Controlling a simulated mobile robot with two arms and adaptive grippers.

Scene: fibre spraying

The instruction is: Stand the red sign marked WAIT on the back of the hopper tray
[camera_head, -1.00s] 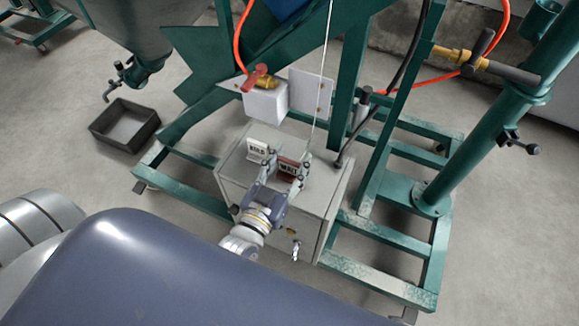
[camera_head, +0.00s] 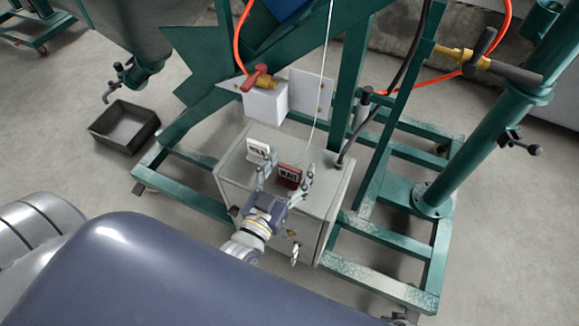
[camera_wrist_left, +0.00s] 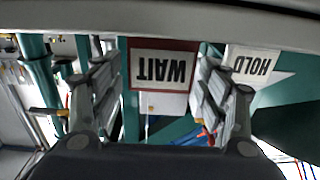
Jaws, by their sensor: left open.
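The red sign with a white face marked WAIT (camera_head: 290,175) is on top of the grey box, near its middle. My left gripper (camera_head: 286,179) reaches over the box from the front, with one finger on each side of the sign. The fingers are spread. In the left wrist view the WAIT sign (camera_wrist_left: 163,72) appears upside down between the two fingers (camera_wrist_left: 158,95); whether either touches it is unclear. A dark open tray (camera_head: 108,141) lies on the floor at the left, below the hopper outlet. My right gripper is not in view.
A white HOLD sign (camera_head: 258,149) stands close behind the left finger. The grey box (camera_head: 325,190) has bare top space to the right. A white valve box (camera_head: 265,105), a thin cable and green frame beams (camera_head: 352,85) rise behind. Floor around the tray is clear.

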